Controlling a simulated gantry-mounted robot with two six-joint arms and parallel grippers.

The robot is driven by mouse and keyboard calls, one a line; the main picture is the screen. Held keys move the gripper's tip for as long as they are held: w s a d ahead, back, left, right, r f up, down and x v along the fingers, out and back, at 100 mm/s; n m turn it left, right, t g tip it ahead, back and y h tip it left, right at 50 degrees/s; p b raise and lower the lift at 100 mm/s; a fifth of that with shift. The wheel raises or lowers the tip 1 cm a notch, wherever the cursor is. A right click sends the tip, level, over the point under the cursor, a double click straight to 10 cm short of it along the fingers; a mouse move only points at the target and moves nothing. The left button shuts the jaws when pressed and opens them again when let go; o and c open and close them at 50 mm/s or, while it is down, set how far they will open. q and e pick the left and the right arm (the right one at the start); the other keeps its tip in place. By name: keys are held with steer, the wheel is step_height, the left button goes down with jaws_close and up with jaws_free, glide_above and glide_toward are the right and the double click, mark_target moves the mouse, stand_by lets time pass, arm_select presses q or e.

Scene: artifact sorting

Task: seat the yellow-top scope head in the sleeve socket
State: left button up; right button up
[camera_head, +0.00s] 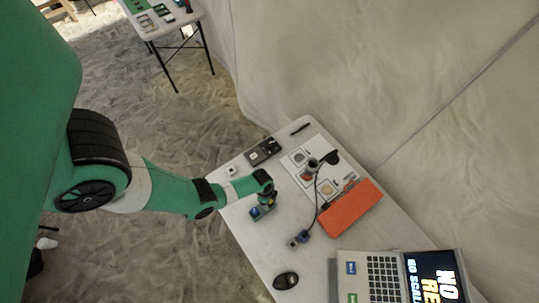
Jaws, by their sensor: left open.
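My left gripper (263,208) is open over the left part of the white table, pointing down. A small blue thing with a yellow spot (254,212) shows at its fingertips; it may be the yellow-top scope head, but it is too small to be sure. I cannot tell whether the fingers touch it. A dark upright cylinder-like device (312,166) stands on a printed sheet, with a black cable running from it to a small blue plug-like piece (303,237). I cannot tell which thing is the sleeve socket. My right gripper is not in view.
An orange box (353,206) lies right of the gripper. A dark flat case (263,151), small white block (232,170) and black pen (300,129) lie farther back. The cable crosses the middle.

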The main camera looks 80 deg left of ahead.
arm_select(q)
steer(key=shift+f, duration=0.7)
steer(key=shift+r, duration=0.15)
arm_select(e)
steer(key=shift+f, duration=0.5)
arm_select(q)
jaws_close()
step_height(320, 180, up, 10)
steer(key=p, duration=1)
steer(key=shift+r, duration=0.15)
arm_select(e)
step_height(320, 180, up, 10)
